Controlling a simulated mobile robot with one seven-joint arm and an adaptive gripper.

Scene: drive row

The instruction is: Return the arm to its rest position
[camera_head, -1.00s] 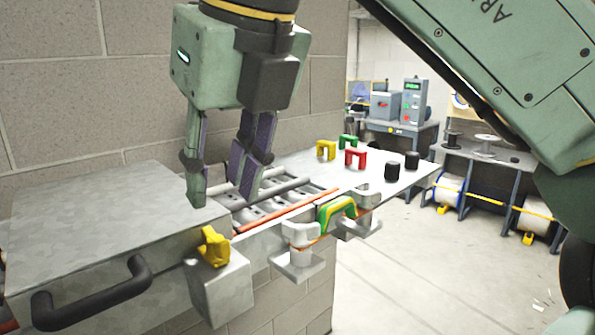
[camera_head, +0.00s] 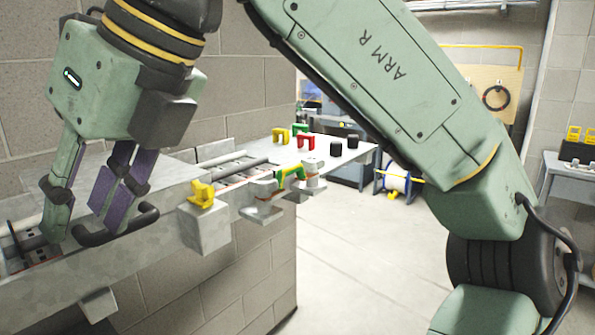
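My gripper (camera_head: 80,222) hangs at the left of the view, fingers pointing down and apart. I see nothing held between them. The fingertips overlap the left end of the metal bench in the picture, beside the black bar handle (camera_head: 122,226) of the grey cover (camera_head: 170,175). I cannot tell whether a finger touches the handle or the bench. My green arm runs from the gripper across the top and down the right side. The gripper hides part of the cover and the bench behind it.
The bench along the block wall holds a yellow clamp (camera_head: 202,194) on a grey block, a green-yellow piece (camera_head: 290,176) between grey brackets, yellow (camera_head: 280,135) and red (camera_head: 305,142) U-shaped pieces, and black cylinders (camera_head: 337,149). The floor (camera_head: 350,260) in front is clear.

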